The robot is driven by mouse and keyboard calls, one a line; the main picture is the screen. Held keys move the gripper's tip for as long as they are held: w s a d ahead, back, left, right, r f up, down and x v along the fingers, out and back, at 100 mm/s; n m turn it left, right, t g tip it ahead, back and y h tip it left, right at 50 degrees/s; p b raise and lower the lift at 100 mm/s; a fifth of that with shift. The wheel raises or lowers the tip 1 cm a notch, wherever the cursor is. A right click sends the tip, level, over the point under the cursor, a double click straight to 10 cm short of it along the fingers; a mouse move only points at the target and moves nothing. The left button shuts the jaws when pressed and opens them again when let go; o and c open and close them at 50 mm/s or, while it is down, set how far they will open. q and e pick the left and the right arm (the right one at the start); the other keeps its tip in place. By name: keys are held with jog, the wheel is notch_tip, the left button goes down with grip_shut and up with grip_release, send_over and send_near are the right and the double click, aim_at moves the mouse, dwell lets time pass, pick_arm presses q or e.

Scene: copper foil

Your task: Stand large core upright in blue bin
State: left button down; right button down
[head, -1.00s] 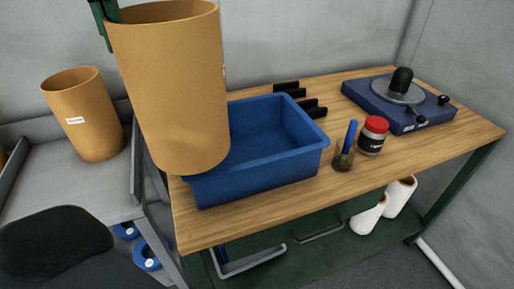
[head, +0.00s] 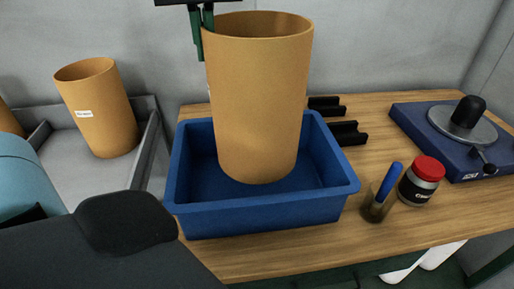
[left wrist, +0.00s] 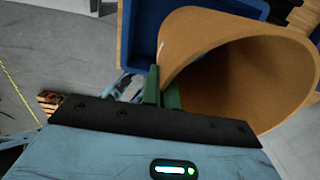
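The large core (head: 262,110), a wide tan open tube, stands nearly upright over the blue bin (head: 270,217). Its lower end shows within the bin's opening. I cannot tell whether it touches the bin floor. My left gripper (head: 204,32) is shut on the core's upper rim at its left side, one finger partly hidden by the wall. In the left wrist view, the green fingers (left wrist: 162,88) pinch the wall of the core (left wrist: 195,45), with the blue bin (left wrist: 147,40) beyond. My right gripper is not in view.
The wooden bench (head: 410,225) carries black brackets (head: 338,120), a cup with a blue pen (head: 380,200), a red-lidded jar (head: 421,182) and a blue turntable device (head: 460,135). Another tan core (head: 98,110) stands on the grey tray at left.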

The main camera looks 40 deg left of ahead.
aim_at(212, 101)
pick_arm(q)
jog(key=shift+f, duration=4.9)
jog(key=shift+f, duration=0.15)
jog(key=c, duration=1.7)
grip_release()
notch_tip(212, 101, up, 12)
jog(key=shift+r, duration=0.15)
